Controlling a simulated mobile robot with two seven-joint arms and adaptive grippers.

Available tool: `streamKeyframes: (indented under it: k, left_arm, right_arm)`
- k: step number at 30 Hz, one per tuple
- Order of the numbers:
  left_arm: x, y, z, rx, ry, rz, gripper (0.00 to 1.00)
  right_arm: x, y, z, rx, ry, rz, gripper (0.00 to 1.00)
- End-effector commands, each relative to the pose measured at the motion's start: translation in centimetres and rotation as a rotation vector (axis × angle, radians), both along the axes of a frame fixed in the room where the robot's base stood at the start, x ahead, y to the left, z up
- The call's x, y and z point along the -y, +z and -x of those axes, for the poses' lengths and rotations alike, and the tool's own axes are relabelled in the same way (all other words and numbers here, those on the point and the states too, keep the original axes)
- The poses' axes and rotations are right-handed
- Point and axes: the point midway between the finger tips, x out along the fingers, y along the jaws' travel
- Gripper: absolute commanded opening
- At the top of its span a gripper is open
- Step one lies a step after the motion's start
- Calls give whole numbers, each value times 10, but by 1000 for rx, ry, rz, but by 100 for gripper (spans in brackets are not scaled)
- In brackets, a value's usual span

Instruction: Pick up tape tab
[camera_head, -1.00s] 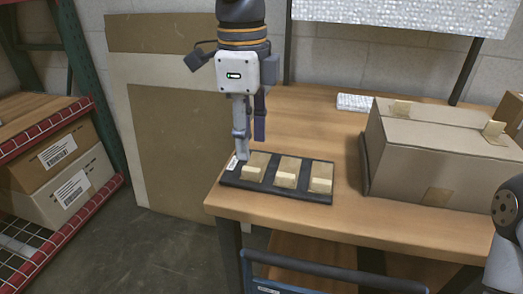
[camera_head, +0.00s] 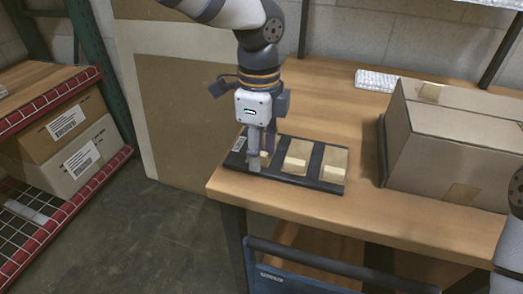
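Three tan tape tabs sit in a row on a black tray (camera_head: 236,161) near the table's left front corner. The middle tab (camera_head: 297,158) and the right tab (camera_head: 333,165) are in plain view, each with a raised pale front. My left gripper (camera_head: 261,160) points down at the left tab (camera_head: 265,157), with its fingers low at either side of it. The fingers hide much of that tab, and I cannot tell whether they press on it. My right gripper is out of view; only part of my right arm shows at the right edge.
A large cardboard box (camera_head: 455,140) stands on the wooden table (camera_head: 330,105), right of the tray, with tape tabs on it. A white keyboard-like item (camera_head: 376,80) lies behind. A blue-handled cart (camera_head: 300,283) is in front. Shelves with boxes (camera_head: 75,160) stand left.

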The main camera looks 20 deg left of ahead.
Motion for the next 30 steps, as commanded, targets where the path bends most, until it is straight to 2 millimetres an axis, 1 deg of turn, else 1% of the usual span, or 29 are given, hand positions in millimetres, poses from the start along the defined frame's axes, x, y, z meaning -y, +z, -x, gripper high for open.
streamKeyframes:
  k: [3, 4, 5, 6, 8, 9, 18, 20, 22, 23, 26, 29, 30]
  left_arm:
    - [0, 1, 0, 1, 0, -1, 37]
    - [0, 1, 0, 1, 0, -1, 32]
    - [0, 1, 0, 1, 0, -1, 25]
    - [0, 1, 0, 1, 0, -1, 16]
    - [0, 1, 0, 0, 0, -1, 3]
    - [0, 1, 0, 0, 0, -1, 1]
    - [0, 1, 0, 0, 0, -1, 1]
    - [0, 3, 0, 1, 0, -1, 1]
    - [0, 9, 0, 2, -1, -1, 1]
    - [0, 13, -1, 3, 0, -1, 1]
    - [0, 34, -1, 5, 1, 1, 1]
    - [3, 65, 21, 14, -2, -2, 1]
    - [5, 78, 31, 18, -2, -1, 1]
  right_arm:
    - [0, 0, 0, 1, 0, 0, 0]
    - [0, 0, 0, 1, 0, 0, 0]
    - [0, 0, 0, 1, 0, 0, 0]
    - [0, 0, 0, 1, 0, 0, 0]
    - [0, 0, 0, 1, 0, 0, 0]
    - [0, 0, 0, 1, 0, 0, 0]
    - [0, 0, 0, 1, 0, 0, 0]
    - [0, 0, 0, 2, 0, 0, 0]
    - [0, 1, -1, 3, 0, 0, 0]
    - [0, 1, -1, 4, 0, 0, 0]
    - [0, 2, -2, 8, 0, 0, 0]
    - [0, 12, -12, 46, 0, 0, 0]
    - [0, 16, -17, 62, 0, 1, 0]
